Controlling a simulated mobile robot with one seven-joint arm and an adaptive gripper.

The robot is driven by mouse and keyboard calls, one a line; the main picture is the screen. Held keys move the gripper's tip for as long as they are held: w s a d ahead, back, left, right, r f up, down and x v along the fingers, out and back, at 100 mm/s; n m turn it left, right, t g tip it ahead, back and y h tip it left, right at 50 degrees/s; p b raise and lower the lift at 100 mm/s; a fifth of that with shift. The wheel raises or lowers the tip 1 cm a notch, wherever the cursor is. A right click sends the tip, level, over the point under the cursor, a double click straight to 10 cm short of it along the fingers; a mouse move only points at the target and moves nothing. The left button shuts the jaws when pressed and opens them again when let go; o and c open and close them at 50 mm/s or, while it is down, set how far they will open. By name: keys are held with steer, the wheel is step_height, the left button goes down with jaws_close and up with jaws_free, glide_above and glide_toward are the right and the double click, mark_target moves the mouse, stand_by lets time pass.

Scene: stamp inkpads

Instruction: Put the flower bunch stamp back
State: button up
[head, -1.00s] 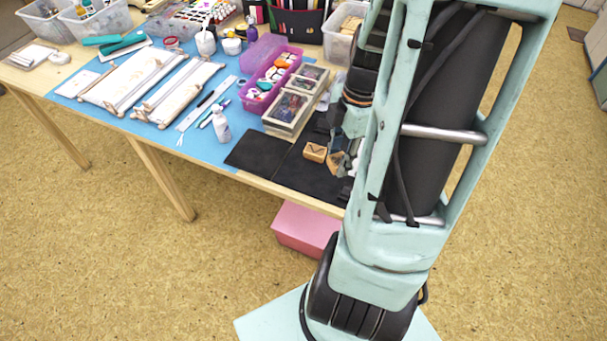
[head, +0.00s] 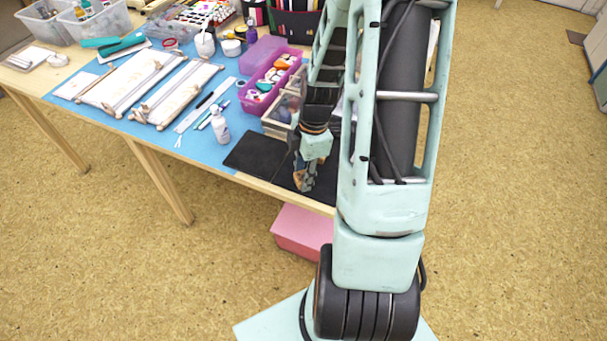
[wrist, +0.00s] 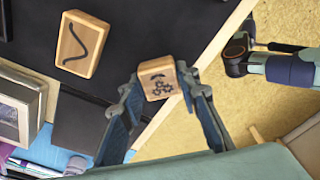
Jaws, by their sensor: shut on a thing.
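The flower bunch stamp (wrist: 157,78), a small wooden block with several dark flowers and a curved mark on its face, is between the fingertips of my gripper (wrist: 160,86) in the wrist view. My gripper is shut on it. In the head view my gripper (head: 304,180) is over the black mat near the table's front edge; the stamp there is small and partly hidden by the fingers. A second wooden stamp (wrist: 83,43) with a dark bent line lies on the black mat (wrist: 130,30). My arm hides it in the head view.
An open case (head: 278,122) stands behind the mat, partly covered by my arm; its side shows at the left of the wrist view. A purple box (head: 270,80) and a white bottle (head: 220,128) are close by. A pink box (head: 300,232) is below the table edge.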

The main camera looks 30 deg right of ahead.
steer(key=shift+f, duration=0.15)
steer(key=o, duration=1)
steer(key=shift+c, duration=0.2)
step_height(320, 180, up, 12)
steer(key=d+p, duration=0.1)
steer(key=shift+d+r, duration=0.2)
steer(key=shift+s, duration=0.1)
